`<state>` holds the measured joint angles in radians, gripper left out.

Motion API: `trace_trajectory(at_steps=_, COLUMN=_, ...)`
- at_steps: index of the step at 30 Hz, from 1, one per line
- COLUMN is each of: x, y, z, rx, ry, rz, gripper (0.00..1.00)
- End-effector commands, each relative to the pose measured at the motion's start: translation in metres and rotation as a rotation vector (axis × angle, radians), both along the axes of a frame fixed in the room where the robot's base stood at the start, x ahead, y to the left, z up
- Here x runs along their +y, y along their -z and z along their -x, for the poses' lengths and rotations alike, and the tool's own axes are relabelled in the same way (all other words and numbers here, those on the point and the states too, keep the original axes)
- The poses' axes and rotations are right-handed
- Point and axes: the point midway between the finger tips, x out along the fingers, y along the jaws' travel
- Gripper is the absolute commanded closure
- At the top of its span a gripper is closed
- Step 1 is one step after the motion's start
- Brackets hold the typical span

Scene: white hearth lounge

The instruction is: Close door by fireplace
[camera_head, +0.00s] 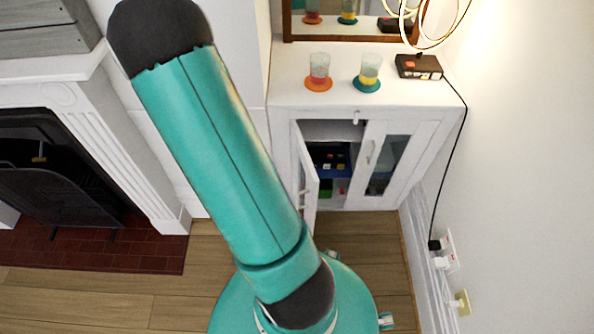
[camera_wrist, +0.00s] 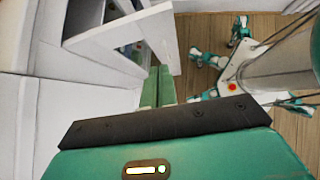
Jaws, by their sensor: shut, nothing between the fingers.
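The white cabinet (camera_head: 380,100) by the fireplace has its left door (camera_head: 308,180) swung open towards me, baring the dark inside. Its right door (camera_head: 372,150), with a glass pane, looks closed. In the wrist view the open door (camera_wrist: 163,38) stands out from the cabinet, just beyond my gripper. My gripper (camera_wrist: 157,72) shows there as two green fingers close together, shut and empty. The tips lie near the lower part of the door in the picture; I cannot tell whether they touch. In the head view my arm hides the gripper.
The fireplace (camera_head: 95,150) with a dark screen (camera_head: 60,195) is at left. Glasses on coasters (camera_head: 319,84) and a dark box (camera_head: 418,67) stand on the cabinet top. A black cable (camera_head: 449,160) runs down the right wall. Wooden floor (camera_head: 170,300) is clear in front.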

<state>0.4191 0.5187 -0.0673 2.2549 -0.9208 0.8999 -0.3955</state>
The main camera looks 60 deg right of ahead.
Motion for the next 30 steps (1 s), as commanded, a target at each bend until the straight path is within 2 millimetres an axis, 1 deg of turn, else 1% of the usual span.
trace_trajectory(at_steps=1, x=-0.004, y=0.009, z=0.005, rx=0.029, ry=-0.011, rz=-0.007, gripper=1.0)
trace_trajectory(at_steps=8, x=-0.015, y=0.024, z=0.013, rx=0.062, ry=-0.031, rz=-0.014, gripper=1.0)
trace_trajectory(at_steps=11, x=-0.021, y=0.033, z=0.02, rx=0.063, ry=-0.031, rz=-0.015, gripper=1.0)
trace_trajectory(at_steps=23, x=-0.057, y=0.089, z=0.058, rx=0.061, ry=-0.032, rz=-0.016, gripper=1.0)
trace_trajectory(at_steps=27, x=-0.073, y=0.087, z=0.074, rx=0.057, ry=-0.03, rz=-0.013, gripper=1.0)
trace_trajectory(at_steps=30, x=-0.08, y=0.087, z=0.081, rx=0.057, ry=-0.031, rz=-0.013, gripper=1.0)
